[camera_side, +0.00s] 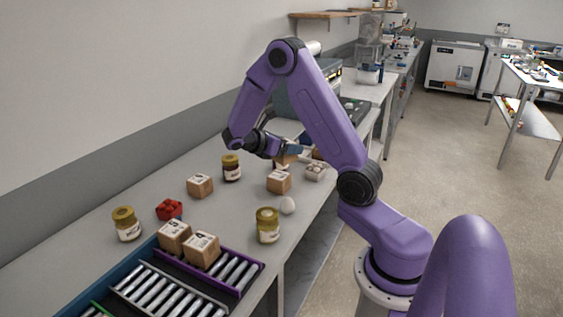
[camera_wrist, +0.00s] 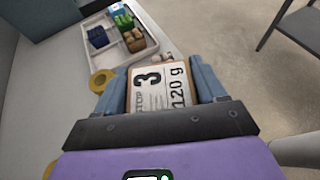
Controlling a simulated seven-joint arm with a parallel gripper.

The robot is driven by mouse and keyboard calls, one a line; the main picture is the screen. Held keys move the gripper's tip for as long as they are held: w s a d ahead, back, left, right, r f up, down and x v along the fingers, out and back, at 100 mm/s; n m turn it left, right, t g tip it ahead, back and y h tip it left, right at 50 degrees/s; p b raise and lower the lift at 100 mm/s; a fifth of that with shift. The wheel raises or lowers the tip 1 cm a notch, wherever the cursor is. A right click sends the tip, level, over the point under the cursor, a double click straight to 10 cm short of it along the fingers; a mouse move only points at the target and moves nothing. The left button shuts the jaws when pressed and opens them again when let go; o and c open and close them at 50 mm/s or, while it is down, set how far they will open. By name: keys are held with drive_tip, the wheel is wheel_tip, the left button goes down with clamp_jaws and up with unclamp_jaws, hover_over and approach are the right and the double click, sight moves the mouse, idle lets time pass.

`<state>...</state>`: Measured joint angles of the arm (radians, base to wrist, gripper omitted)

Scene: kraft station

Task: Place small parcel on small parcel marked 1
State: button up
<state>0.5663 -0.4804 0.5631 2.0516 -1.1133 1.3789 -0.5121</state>
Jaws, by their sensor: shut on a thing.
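My gripper (camera_side: 290,149) is shut on a small brown parcel (camera_wrist: 160,88). The wrist view shows its white label with a "3" and "120 g" between the two blue fingers. In the side view the held parcel (camera_side: 283,160) is partly hidden behind the gripper, above the far part of the table. One small parcel (camera_side: 278,181) stands on the table just in front of it. Another small parcel (camera_side: 200,186) stands further left. Two more parcels (camera_side: 173,236) (camera_side: 201,249) sit side by side at the roller track. I cannot read which parcel is marked 1.
Jars (camera_side: 231,167) (camera_side: 126,223) (camera_side: 268,225), a red item (camera_side: 169,209), a white egg-like object (camera_side: 288,205) and a small carton (camera_side: 315,171) stand around the parcels. The roller track (camera_side: 235,269) fills the front. A tray (camera_wrist: 125,42) with coloured items shows in the wrist view.

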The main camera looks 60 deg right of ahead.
drive_tip(key=w+f, duration=0.1)
drive_tip(key=w+d+f, duration=0.1)
drive_tip(key=f, duration=0.1)
drive_tip(key=d+f, duration=0.1)
drive_tip(key=shift+w+f, duration=0.15)
drive_tip(key=shift+w, duration=0.25)
drive_tip(key=shift+f, duration=1.45)
drive_tip(key=shift+f, duration=0.1)
drive_tip(key=o, duration=1.1)
